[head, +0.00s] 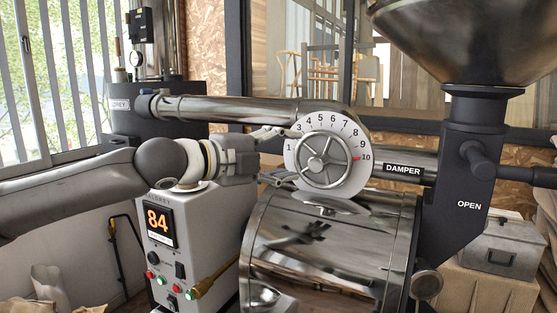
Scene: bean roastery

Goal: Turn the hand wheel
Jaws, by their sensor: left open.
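The hand wheel (325,161) is a grey spoked wheel in front of a white round dial (352,178) with numbers around its edge. A red mark shows on the dial beside the 10. A "DAMPER" label (403,169) is on the pipe to its right. My left gripper (272,156) comes in from the left and is open, its fingers spread one above the other at the dial's left edge. The fingertips are close to the wheel's left side; I cannot tell whether they touch the dial. My right gripper is not in view.
The shiny roaster drum (330,245) lies below the wheel. A metal pipe (225,108) runs above my left gripper. A control box (178,245) reading 84 stands below my left arm. The hopper (470,45) and its black column are at right, beside a grey toolbox (502,247).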

